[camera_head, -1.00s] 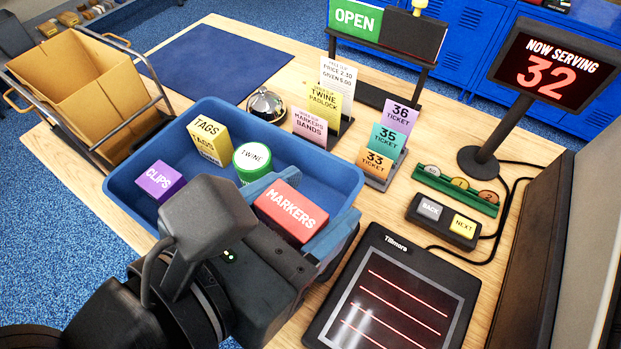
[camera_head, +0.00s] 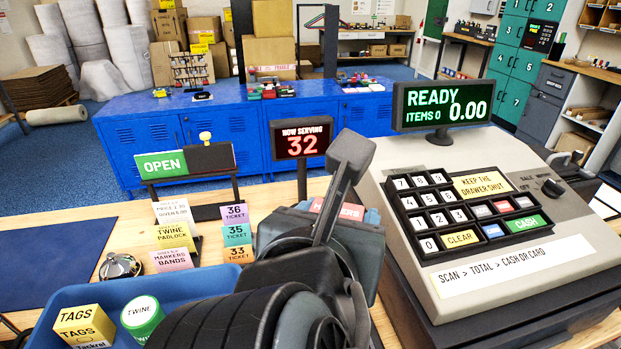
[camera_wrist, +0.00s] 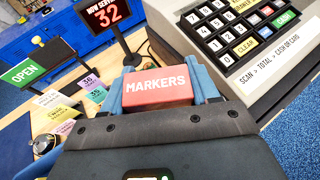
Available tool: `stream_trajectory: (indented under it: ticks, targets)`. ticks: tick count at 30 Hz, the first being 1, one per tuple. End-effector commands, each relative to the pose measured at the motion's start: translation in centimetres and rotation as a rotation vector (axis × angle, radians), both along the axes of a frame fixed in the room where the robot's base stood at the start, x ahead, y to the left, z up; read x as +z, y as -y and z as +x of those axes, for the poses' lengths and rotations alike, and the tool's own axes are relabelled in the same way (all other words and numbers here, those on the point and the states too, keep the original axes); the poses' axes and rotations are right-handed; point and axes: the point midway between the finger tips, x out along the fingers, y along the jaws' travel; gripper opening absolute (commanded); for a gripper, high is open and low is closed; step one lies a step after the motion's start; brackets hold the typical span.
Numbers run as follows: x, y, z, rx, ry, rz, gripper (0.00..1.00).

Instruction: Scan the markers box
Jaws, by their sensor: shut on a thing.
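The red markers box (camera_wrist: 157,86) is between the blue fingers of my gripper (camera_wrist: 160,78) in the wrist view, its white MARKERS label facing the camera. In the head view only a strip of the markers box (camera_head: 338,209) shows above my arm, which hides the rest. My gripper is shut on the box and holds it up above the counter, left of the cash register (camera_head: 500,225). The register display (camera_head: 441,105) reads READY, ITEMS 0, 0.00. The scanner plate is not visible in the current views.
The blue tray (camera_head: 45,325) at lower left holds the tags box (camera_head: 84,325) and twine tin (camera_head: 142,316). Ticket cards (camera_head: 236,233), a bell (camera_head: 120,266), the OPEN sign (camera_head: 162,164) and the now-serving display (camera_head: 301,138) stand on the counter. Blue lockers stand behind.

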Motion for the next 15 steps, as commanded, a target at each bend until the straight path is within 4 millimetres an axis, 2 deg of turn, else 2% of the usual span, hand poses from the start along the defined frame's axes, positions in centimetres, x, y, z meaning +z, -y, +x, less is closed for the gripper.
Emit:
stream_trajectory:
  ticks: [11,15]
  targets:
    - [-6.6,-0.1,-0.2,0.005,-0.004,-0.005,0.28]
    - [-9.8,-0.1,-0.1,0.004,-0.001,0.0,0.28]
